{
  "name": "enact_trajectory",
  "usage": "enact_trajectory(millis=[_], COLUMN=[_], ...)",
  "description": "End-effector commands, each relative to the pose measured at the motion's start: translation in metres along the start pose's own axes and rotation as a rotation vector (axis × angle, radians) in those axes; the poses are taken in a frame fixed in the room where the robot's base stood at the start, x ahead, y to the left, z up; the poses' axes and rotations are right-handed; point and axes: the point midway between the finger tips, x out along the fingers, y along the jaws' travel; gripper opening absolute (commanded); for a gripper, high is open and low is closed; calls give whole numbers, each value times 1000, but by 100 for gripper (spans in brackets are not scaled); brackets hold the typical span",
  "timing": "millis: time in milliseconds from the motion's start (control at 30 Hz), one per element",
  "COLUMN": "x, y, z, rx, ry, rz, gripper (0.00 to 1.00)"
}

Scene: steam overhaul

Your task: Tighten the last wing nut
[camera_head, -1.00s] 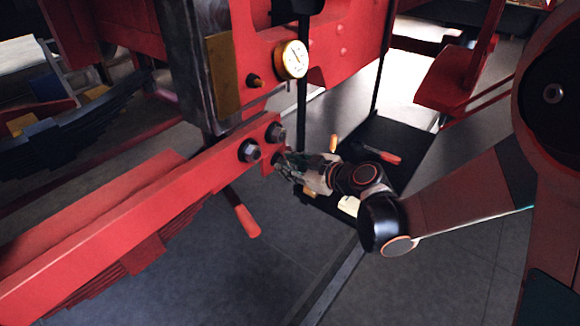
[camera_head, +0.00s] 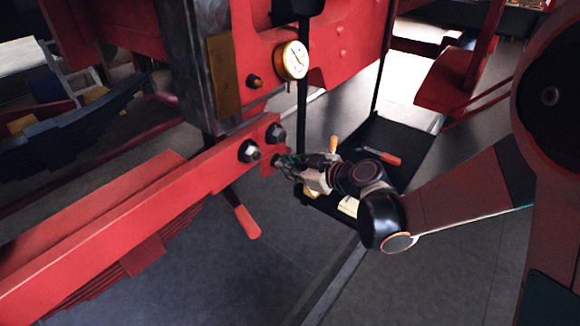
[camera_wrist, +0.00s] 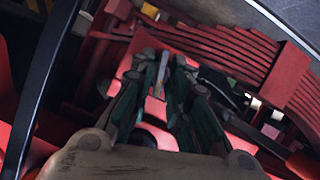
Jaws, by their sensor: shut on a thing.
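A round gauge (camera_head: 292,60) is on the red frame above. A red-handled lever (camera_head: 246,221) hangs below the beam. A black tray (camera_head: 385,140) with a red-handled tool (camera_head: 381,155) lies behind my gripper. Stacked leaf springs (camera_wrist: 225,45) fill the wrist view's upper part.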

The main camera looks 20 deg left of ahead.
Motion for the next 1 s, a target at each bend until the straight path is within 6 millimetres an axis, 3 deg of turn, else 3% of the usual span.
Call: enact_trajectory(millis=[1000], x=[2], y=[7], z=[6], rx=[839], ry=[-1], rz=[-347], gripper=[0])
